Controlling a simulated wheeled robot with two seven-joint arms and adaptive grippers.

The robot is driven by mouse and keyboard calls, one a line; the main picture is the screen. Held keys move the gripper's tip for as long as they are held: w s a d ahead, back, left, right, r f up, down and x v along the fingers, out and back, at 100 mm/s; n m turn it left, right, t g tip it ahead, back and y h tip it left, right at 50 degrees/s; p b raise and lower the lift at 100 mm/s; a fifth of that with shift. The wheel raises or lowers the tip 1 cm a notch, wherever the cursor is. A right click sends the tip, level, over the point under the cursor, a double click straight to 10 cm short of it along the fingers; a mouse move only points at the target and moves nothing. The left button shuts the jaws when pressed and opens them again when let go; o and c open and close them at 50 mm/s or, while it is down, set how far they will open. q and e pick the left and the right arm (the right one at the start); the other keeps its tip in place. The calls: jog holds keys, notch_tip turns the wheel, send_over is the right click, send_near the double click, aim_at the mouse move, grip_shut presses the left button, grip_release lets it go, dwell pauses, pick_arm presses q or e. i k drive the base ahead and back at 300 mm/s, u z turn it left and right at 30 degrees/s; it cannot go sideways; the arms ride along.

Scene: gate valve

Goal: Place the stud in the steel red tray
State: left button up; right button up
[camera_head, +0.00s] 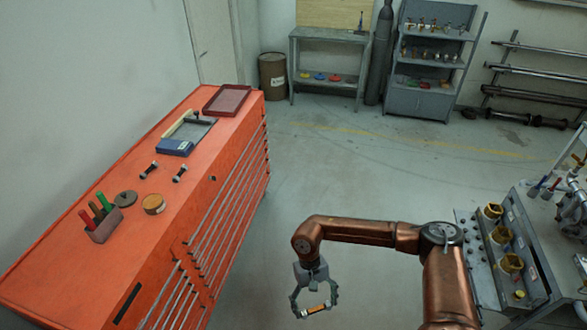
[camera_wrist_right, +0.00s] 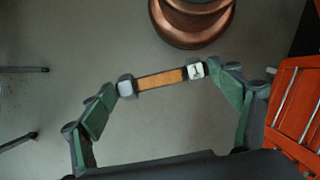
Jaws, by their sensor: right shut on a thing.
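The red tray (camera_head: 214,112) lies at the far end of the orange tool cabinet's top and looks empty. My right gripper (camera_head: 314,311) is shut on a stud (camera_head: 315,309), out over the floor to the right of the cabinet. The stud also shows in the right wrist view (camera_wrist_right: 160,80), with a tan middle and a grey nut at each end. It is gripped end to end between the green-padded fingertips. Two dark studs (camera_head: 148,170) (camera_head: 180,172) lie on the cabinet. My left gripper is not in view.
On the orange cabinet (camera_head: 185,225) are a blue-and-grey tray (camera_head: 176,148), a tan round tin (camera_head: 154,204), a dark disc (camera_head: 125,198) and a holder with coloured handles (camera_head: 104,229). A grey rack with yellow rings (camera_head: 493,211) stands right. The floor between is clear.

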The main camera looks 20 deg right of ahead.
aim_at(229, 102)
jog(key=z, duration=1.2)
jog(key=i, duration=3.2)
jog(key=u, duration=1.25)
jog(key=i, duration=0.75)
jog(key=u, duration=1)
